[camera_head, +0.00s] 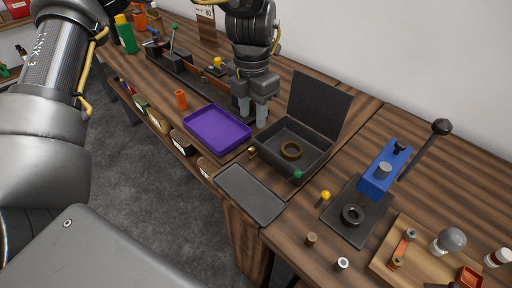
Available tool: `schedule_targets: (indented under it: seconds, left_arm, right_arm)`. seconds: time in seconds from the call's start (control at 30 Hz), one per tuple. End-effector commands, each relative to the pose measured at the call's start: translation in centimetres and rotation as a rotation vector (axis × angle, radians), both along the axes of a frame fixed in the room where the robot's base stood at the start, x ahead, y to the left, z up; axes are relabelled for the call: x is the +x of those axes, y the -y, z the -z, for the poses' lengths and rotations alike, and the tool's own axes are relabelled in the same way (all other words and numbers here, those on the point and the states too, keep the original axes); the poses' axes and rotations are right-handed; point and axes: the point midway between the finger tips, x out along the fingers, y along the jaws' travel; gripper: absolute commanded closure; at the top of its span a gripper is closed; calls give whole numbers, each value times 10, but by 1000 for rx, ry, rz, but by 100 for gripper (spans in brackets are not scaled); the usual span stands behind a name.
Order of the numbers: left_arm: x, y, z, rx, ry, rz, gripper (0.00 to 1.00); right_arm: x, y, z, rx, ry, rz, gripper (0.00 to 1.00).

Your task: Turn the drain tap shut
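A dark open basin (268,157) with a raised lid (318,105) stands mid-table, with a brown ring (291,150) inside. A small brass fitting (252,153) sits at its front left corner, and a green knob (298,174) at its front right corner. Either could be the drain tap; I cannot tell which, nor how far it is turned. My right gripper is out of view.
A purple tray (217,126) lies left of the basin, and a flat dark tray (249,193) in front. An orange cylinder (181,99) stands further left.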

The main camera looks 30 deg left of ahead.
Motion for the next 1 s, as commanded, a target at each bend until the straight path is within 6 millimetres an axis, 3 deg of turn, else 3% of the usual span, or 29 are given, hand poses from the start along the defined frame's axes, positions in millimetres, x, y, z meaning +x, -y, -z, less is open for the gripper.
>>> schedule_targets:
  seconds: [0.27, 0.7, 1.0]
  left_arm:
    - [-1, -2, 9, 0, -3, -3, 61]
    - [-1, 0, 86, -1, -3, 0, 61]
    - [0, 0, 107, -1, 1, 1, 61]
  right_arm:
    - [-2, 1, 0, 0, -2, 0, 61]
    - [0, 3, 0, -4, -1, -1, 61]
    - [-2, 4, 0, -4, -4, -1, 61]
